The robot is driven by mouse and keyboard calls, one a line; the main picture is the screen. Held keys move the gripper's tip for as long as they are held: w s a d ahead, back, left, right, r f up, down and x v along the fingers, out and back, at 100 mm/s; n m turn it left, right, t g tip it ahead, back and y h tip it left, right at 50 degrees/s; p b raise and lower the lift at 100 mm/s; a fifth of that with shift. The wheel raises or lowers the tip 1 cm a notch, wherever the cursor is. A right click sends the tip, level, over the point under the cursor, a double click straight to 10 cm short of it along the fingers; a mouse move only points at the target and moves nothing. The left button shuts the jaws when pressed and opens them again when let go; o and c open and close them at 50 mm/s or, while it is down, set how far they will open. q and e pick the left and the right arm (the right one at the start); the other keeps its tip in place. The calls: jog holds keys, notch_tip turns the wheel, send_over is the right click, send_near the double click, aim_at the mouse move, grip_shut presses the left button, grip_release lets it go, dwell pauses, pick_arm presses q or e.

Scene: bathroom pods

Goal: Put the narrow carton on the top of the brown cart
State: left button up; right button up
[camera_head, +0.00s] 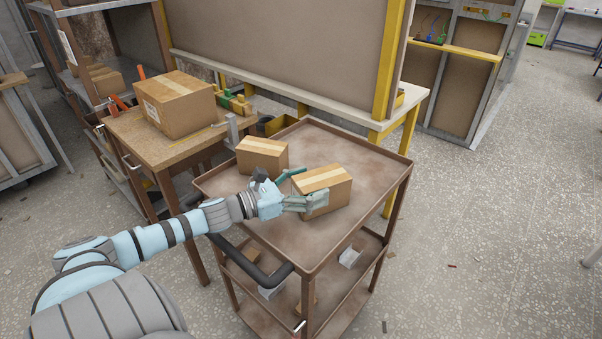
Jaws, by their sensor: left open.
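The brown cart (363,158) stands in the middle of the view, with a flat, rimmed top. A small carton (336,193) with a pale tape strip sits on its top, near the middle. My left gripper (306,188) is open at this carton's left end. One finger lies across its near face and the other is at its far-left edge, partly hidden. I cannot tell for sure which is the narrow carton. My right gripper is out of view.
A larger carton (176,105) stands on a wooden worktable (128,127) at the left, behind the cart. The cart's lower shelves hold a few small items. A large panel (275,45) on a yellow-legged bench stands behind. The floor at right is mostly clear.

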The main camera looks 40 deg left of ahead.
pick_arm(q)
jog(key=p+v, duration=0.2)
jog(key=p, duration=0.1)
jog(key=r+p+v, duration=0.1)
jog(key=p+v, duration=0.1)
jog(key=p, duration=0.1)
jog(key=shift+s+a, duration=0.15)
jog(key=shift+s, duration=0.2)
jog(key=p+v, duration=0.1)
jog(key=v, duration=0.1)
jog(key=p+v, duration=0.1)
jog(key=v, duration=0.1)
jog(key=p+v, duration=0.1)
jog(key=v, duration=0.2)
jog(key=shift+s+f+p, duration=0.1)
jog(key=shift+f+p, duration=0.2)
jog(key=shift+p, duration=0.1)
jog(key=shift+f, duration=0.1)
